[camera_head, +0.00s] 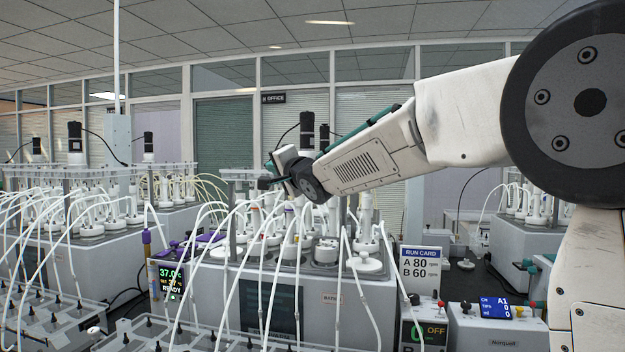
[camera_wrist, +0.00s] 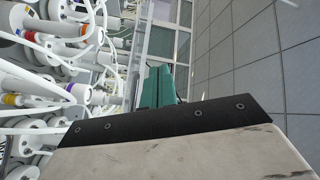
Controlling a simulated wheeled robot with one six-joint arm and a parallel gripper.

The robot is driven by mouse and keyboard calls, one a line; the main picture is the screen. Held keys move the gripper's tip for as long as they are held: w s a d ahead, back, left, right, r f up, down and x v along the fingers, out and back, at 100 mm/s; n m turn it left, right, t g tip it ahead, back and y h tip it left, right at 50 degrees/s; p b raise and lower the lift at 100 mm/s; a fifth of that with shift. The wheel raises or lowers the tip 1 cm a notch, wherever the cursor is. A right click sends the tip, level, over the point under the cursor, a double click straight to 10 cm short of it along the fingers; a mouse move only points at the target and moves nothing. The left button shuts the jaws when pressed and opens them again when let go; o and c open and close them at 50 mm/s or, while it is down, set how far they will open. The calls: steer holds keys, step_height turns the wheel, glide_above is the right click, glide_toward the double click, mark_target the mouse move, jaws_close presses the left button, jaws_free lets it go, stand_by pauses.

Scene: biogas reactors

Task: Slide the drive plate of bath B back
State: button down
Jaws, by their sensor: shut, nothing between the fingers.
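The middle bath (camera_head: 345,312) has a label on its front that seems to read BATH B. Its top holds several white reactors with tubes. The drive plate (camera_head: 240,172) seems to be the thin grey plate above the reactors; my arm hides much of it. A black motor (camera_head: 307,122) rises behind my arm. My gripper (camera_head: 268,183) is over the bath at about plate height, near the plate's left part; I cannot tell whether it touches. In the wrist view my gripper's green fingers (camera_wrist: 160,88) are together and empty, with reactors and tubes to the left.
White tubes arch over the bath front. A run card (camera_head: 421,268) reads A 80, B 60. A controller (camera_head: 424,330) shows 0 OFF; a display (camera_head: 171,281) shows 37.0 and READY. Other baths (camera_head: 90,262) stand left and right. The wrist view's right side is open ceiling.

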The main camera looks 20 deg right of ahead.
steer(key=s+d+r+m+g+h, duration=0.1)
steer(key=s+d+m+g+h, duration=0.15)
steer(key=m, duration=0.85)
steer(key=s+d+r+m+g+h, duration=0.15)
steer(key=m+g+h, duration=0.25)
steer(key=m, duration=0.7)
steer(key=s+d+r+m+g+h, duration=0.1)
steer(key=s+d+m+g+h, duration=0.2)
steer(key=m, duration=0.8)
steer(key=w+r+x, duration=0.1)
steer(key=x, duration=1.1)
steer(key=shift+w+d+r+h, duration=0.25)
steer(key=shift+d+r+h, duration=0.1)
steer(key=shift+r+h, duration=0.1)
